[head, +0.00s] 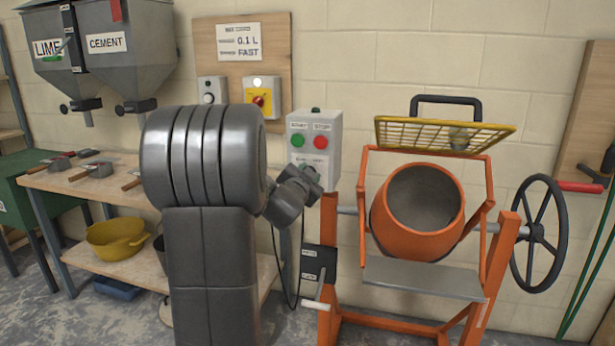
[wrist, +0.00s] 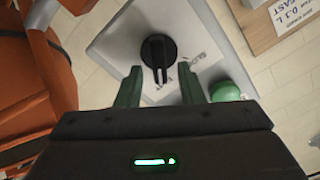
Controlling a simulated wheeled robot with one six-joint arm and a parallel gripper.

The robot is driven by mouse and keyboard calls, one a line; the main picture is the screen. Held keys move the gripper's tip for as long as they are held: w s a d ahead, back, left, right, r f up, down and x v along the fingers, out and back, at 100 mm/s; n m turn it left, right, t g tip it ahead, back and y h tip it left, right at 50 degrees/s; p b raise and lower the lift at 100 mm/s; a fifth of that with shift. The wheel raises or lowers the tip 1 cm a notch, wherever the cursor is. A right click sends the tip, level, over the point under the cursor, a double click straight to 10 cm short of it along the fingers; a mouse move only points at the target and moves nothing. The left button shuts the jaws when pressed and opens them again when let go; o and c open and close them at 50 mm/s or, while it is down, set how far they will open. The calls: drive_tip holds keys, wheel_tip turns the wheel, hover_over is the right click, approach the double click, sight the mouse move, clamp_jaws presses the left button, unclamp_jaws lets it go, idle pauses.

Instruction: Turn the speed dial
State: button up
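The speed dial (wrist: 158,52) is a round black knob with a raised grip bar on the grey control box. In the wrist view it sits just ahead of and between the two green fingers of my gripper (wrist: 160,74). The fingers are apart, with a visible gap on each side of the grip bar. In the head view the control box (head: 334,140) carries a green START button (head: 298,140) and a red STOP button (head: 321,142). My gripper (head: 312,176) is at its lower face and largely hides the dial there. The green button (wrist: 226,91) shows right of the fingers in the wrist view.
An orange mixer (head: 418,212) stands just right of the box, with a yellow grate (head: 445,134) above it and a black handwheel (head: 535,233) beside it. A wooden board (head: 243,72) with a notice and switches hangs on the wall. A workbench (head: 95,190) stands left.

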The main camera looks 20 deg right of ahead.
drive_tip(key=v, duration=1.3)
drive_tip(key=shift+s+a, duration=0.3)
drive_tip(key=x, duration=1.4)
drive_tip(key=shift+s, duration=0.1)
